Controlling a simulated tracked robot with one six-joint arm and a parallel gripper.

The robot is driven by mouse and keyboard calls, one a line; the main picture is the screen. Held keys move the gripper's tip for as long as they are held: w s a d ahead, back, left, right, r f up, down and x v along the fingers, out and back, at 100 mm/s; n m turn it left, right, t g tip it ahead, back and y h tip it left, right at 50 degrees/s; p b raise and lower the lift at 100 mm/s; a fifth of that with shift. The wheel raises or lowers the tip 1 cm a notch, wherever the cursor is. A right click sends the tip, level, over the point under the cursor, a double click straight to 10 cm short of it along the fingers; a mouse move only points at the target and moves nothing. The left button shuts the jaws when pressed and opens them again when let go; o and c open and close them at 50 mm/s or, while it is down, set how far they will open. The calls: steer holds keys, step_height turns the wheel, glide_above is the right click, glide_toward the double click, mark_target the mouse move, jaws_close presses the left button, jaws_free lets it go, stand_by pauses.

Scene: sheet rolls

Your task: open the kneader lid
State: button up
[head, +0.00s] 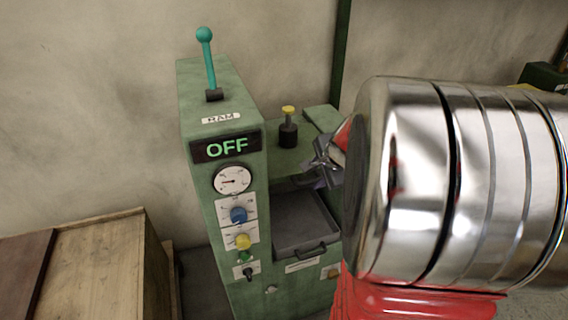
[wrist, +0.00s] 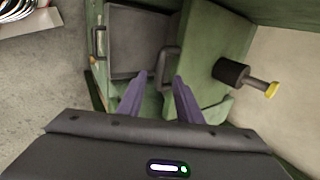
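The kneader is a green machine (head: 222,185) with a RAM lever and an OFF display. A green top section (wrist: 205,45), seemingly the lid, lies flat and bears a black cylinder with a yellow knob (head: 288,132). A dark bar handle (wrist: 167,65) stands at the edge of this section, above the grey tray. My gripper (wrist: 158,84) is open in the wrist view, its two purple fingers apart. The handle is just beyond the fingertips, nearer the right finger; contact cannot be told. In the head view my gripper (head: 322,170) is partly hidden by my arm.
A grey tray (head: 305,232) with a front handle lies below the top section. The teal lever (head: 207,60) rises at the left of the machine. A gauge (head: 232,180) and several knobs are on the front. A wooden crate (head: 90,265) stands at left, a wall behind.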

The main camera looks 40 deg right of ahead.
mark_target(310, 181)
steer(key=shift+x, duration=2.25)
steer(key=shift+c, duration=0.3)
jaws_close()
steer(key=shift+a, duration=0.1)
